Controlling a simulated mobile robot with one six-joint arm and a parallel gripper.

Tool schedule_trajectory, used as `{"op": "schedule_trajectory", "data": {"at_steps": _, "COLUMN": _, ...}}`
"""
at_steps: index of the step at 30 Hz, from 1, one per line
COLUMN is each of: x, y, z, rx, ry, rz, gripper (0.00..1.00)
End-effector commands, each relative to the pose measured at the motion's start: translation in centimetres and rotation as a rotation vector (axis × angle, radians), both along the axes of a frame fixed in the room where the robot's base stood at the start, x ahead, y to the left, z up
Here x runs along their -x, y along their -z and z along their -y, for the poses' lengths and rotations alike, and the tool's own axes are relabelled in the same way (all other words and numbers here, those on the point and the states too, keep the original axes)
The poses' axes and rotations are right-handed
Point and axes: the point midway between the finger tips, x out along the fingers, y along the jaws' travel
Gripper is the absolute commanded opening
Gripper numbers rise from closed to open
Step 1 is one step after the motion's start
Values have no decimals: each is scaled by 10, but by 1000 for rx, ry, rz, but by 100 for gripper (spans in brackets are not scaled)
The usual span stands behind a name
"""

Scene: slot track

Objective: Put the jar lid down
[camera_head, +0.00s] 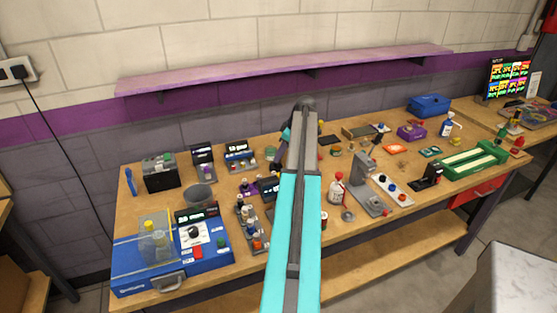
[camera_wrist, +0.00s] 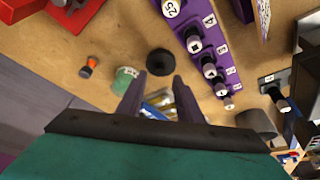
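In the wrist view a dark round disc (camera_wrist: 160,62), which looks like the jar lid, shows just beyond my fingertips. It appears to lie flat on the wooden bench, with bench visible between it and each finger. My gripper (camera_wrist: 158,78) is open, its two fingers spread on either side of the view's middle, with nothing seen clamped between them. A green jar-like cylinder (camera_wrist: 125,78) stands just left of the disc, close to the left finger. In the head view my arm covers the middle of the bench, and I cannot make out the lid or fingertips there.
A purple rack of numbered pieces (camera_wrist: 193,40) stands right of the disc in the wrist view. Blue and yellow items (camera_wrist: 158,104) show between the fingers. A small orange-and-black item (camera_wrist: 88,67) lies to the left. The bench (camera_head: 345,222) is crowded in the head view.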

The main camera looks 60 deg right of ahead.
Motion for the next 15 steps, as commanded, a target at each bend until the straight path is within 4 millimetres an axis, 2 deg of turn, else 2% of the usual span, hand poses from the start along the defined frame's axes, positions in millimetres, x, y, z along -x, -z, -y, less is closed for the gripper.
{"op": "schedule_trajectory", "data": {"at_steps": 15, "x": 26, "y": -61, "z": 5, "rx": 2, "ry": 1, "rz": 1, "gripper": 33}}
